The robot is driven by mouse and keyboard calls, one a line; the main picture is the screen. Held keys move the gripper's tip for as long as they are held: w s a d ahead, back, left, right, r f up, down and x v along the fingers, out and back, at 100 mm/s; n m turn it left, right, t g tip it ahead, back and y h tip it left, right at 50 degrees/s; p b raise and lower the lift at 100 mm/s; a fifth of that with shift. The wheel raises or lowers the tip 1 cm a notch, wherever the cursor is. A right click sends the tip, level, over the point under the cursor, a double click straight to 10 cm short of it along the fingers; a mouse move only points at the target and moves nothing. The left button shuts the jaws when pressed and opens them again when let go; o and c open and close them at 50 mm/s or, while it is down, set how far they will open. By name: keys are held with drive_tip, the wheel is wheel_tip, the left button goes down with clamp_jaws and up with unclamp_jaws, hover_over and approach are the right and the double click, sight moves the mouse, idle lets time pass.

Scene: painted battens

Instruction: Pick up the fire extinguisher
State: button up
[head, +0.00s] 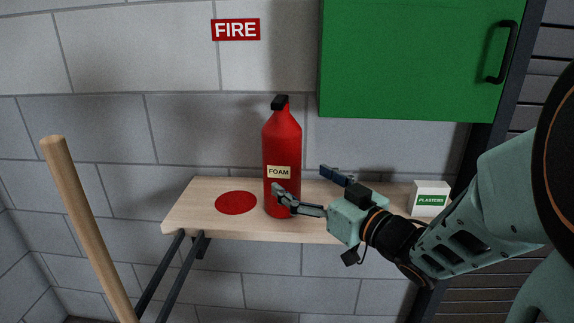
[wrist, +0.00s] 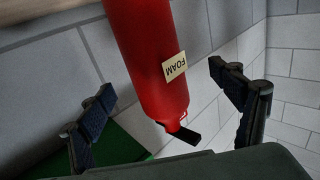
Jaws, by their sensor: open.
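The red fire extinguisher (head: 282,145) stands upright on the wooden shelf (head: 215,222), with a black top and a cream FOAM label. My gripper (head: 300,180) is open at its lower right. One finger overlaps the front of its body in the head view; the other is to its right, farther back. In the wrist view the extinguisher (wrist: 150,60) runs between the two spread fingers of my gripper (wrist: 161,82), with gaps on both sides. Neither finger looks closed on it.
A red disc (head: 236,203) marks the shelf left of the extinguisher. A white plasters box (head: 430,198) stands at the shelf's right. A green cabinet (head: 410,60) hangs above. A wooden pole (head: 85,225) leans at left. A FIRE sign (head: 236,29) is on the wall.

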sight(282, 163)
drive_tip(key=x, duration=0.6)
drive_tip(key=b+x, duration=0.1)
drive_tip(key=x, duration=0.2)
drive_tip(key=shift+w+d+r, duration=0.1)
drive_tip(key=shift+w+d, duration=0.2)
drive_tip(key=shift+d, duration=0.1)
drive_tip(key=shift+c, duration=0.5)
drive_tip(key=c, duration=2)
drive_tip(key=shift+r, duration=0.25)
drive_tip(key=shift+c, duration=0.5)
drive_tip(key=shift+r, duration=0.1)
